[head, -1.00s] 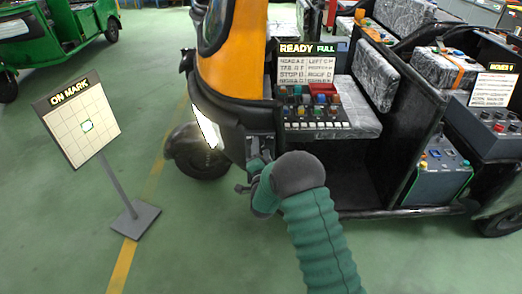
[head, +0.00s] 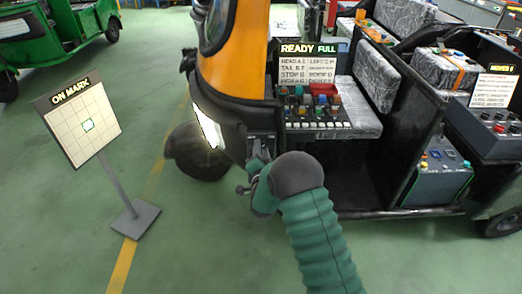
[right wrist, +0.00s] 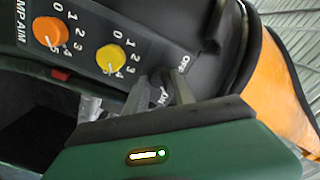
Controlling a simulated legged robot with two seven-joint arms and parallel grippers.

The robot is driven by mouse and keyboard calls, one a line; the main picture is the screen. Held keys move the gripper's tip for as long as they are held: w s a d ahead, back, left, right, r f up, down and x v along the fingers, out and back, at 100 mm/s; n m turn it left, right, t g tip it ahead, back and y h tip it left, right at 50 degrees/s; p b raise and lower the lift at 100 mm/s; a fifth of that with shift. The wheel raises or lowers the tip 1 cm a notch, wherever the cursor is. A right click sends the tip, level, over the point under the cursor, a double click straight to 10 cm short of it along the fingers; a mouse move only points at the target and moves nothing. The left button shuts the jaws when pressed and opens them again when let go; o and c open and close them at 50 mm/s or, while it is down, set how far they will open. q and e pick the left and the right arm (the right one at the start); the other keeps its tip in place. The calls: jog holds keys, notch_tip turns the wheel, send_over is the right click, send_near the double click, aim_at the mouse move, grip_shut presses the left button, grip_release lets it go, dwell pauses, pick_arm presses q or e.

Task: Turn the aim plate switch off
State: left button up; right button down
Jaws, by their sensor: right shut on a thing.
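A dark lamp aim panel with an orange knob (right wrist: 50,32), a yellow knob (right wrist: 111,58) and an on/off marking (right wrist: 181,57) fills the right wrist view. My right gripper (right wrist: 158,88) is shut on a small dark switch (right wrist: 160,76) by that marking, which its fingers mostly hide. In the head view, my right gripper (head: 250,172) is at the rickshaw's front, beside the lit headlamp (head: 207,128). The aim board (head: 80,120) stands at left on a post. It reads ON MARK, with a bright patch near its middle. My left gripper is not in view.
The yellow and black rickshaw (head: 230,75) has a dashboard sign (head: 308,65) reading READY FULL and rows of switches (head: 312,110). A green rickshaw (head: 75,30) is far left. Open green floor lies between.

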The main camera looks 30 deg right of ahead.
jog(key=shift+n, duration=8.4)
jog(key=c, duration=1.1)
grip_release()
jog(key=shift+o, duration=0.2)
